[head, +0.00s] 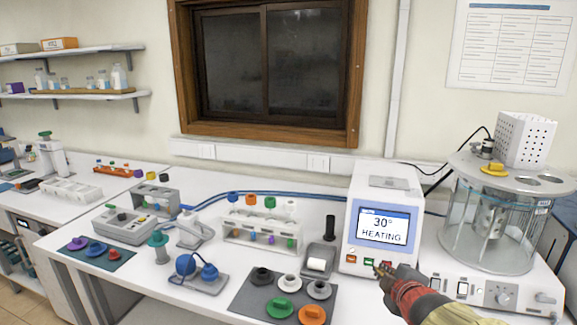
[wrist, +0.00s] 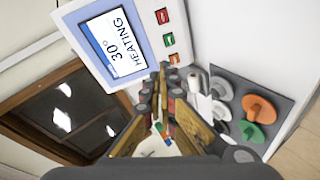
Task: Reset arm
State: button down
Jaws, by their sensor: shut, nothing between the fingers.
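My gripper (head: 382,269) is shut and empty in the head view, in front of the lower right of the white heating unit (head: 362,182). Its screen (head: 383,226) reads 30° and HEATING. A row of small buttons lies below the screen, with a green one (head: 369,262) just left of my fingertips.
A glass bath (head: 492,225) with a perforated white box on top stands right of the unit. A dark mat (head: 240,305) with coloured stoppers lies at the front. The space above the bench is mostly open.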

jog(key=s+a+m+g+p, duration=0.1)
jog(key=s+m, duration=0.3)
jog(key=s, duration=0.5)
jog(key=s+a+m+g+p, duration=0.1)
jog(key=s+a+m+g, duration=0.1)
jog(key=s, duration=0.8)
jog(key=s+a+m+g+p, duration=0.1)
jog(key=s+a+m+g, duration=0.1)
jog(key=s+m+g, duration=0.2)
jog(key=s+r+m, duration=0.1)
jog(key=s+m, duration=0.2)
jog(key=s, duration=0.3)
jog(key=shift+a+y, duration=0.25)
jog(key=shift+y, duration=0.05)
